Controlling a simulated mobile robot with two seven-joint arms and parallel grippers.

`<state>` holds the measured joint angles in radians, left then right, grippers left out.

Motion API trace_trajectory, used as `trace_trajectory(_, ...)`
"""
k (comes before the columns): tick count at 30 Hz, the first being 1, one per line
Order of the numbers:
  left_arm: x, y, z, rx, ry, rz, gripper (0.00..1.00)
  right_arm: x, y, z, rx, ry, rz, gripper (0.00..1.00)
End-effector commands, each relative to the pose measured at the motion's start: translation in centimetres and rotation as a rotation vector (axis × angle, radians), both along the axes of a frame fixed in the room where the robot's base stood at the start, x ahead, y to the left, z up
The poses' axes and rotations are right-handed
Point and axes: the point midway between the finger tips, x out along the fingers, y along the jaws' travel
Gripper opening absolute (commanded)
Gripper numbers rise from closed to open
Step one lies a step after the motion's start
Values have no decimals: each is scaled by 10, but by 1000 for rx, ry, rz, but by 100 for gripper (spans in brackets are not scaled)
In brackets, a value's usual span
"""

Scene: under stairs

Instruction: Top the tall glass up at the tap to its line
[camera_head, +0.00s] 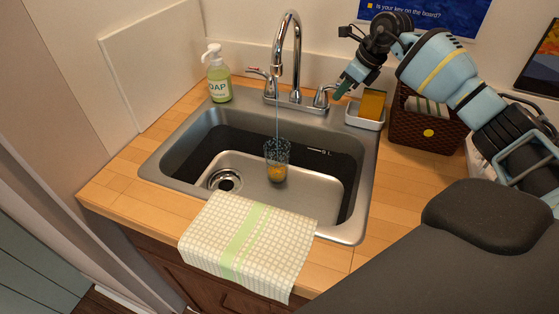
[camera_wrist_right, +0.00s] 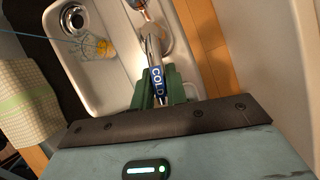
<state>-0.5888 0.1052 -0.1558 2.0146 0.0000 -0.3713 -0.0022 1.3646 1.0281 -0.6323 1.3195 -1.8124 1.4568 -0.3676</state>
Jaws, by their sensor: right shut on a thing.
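The tall glass (camera_head: 277,160) stands upright in the sink basin under the tap (camera_head: 287,50). It is clear, patterned, with something amber low inside; I cannot make out a line or the water level. A thin stream of water (camera_head: 277,115) falls from the spout into it. The glass also shows in the right wrist view (camera_wrist_right: 97,46). My right gripper (camera_head: 341,91) is shut on the tap's cold handle (camera_wrist_right: 157,85), marked COLD, right of the spout. The other handle (camera_head: 258,73) is on the left. My left gripper is not in view.
A soap bottle (camera_head: 218,75) stands left of the tap. A sponge (camera_head: 373,104) sits in a white dish (camera_head: 364,119) near my right gripper, with a woven basket (camera_head: 425,127) beside it. A checked towel (camera_head: 248,241) hangs over the front edge. The drain (camera_head: 224,180) is left of the glass.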

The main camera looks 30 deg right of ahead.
Motion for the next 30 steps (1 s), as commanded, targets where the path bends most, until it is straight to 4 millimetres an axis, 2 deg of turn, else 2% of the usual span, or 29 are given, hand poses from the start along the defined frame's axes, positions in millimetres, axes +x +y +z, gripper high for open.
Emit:
trace_trajectory(1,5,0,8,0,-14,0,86,0,3,6,0,-8,-29,0)
trace_trajectory(18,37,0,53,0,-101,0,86,-6,22,5,3,-12,-378,0)
trace_trajectory(30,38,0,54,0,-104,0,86,-6,23,2,3,-8,-416,0)
